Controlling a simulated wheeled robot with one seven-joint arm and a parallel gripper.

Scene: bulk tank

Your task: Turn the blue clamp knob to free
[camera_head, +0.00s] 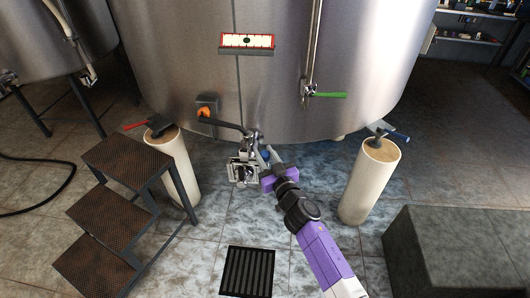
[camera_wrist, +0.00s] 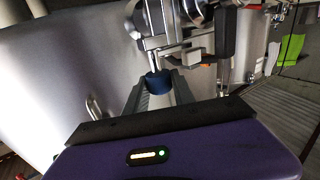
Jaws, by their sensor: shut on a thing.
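The blue clamp knob (camera_wrist: 158,83) sits between the two finger pads of my gripper (camera_wrist: 157,92) in the wrist view. The fingers are shut on it, with the knob near their tips. In the head view the knob (camera_head: 265,155) is a small blue patch, partly hidden by my fingers. My gripper (camera_head: 267,158) reaches in from the lower right, below the tank. The knob joins a shiny metal clamp and fitting (camera_head: 244,170) under the tank outlet. The knob's turn angle cannot be told.
The big steel tank (camera_head: 290,75) fills the back, with a green-handled valve (camera_head: 328,95) and a dial panel (camera_head: 247,42). An orange knob (camera_head: 205,112) is left of the outlet. Dark steps (camera_head: 112,205) stand left, a grey block (camera_head: 460,245) right. A floor grate (camera_head: 247,271) lies in front.

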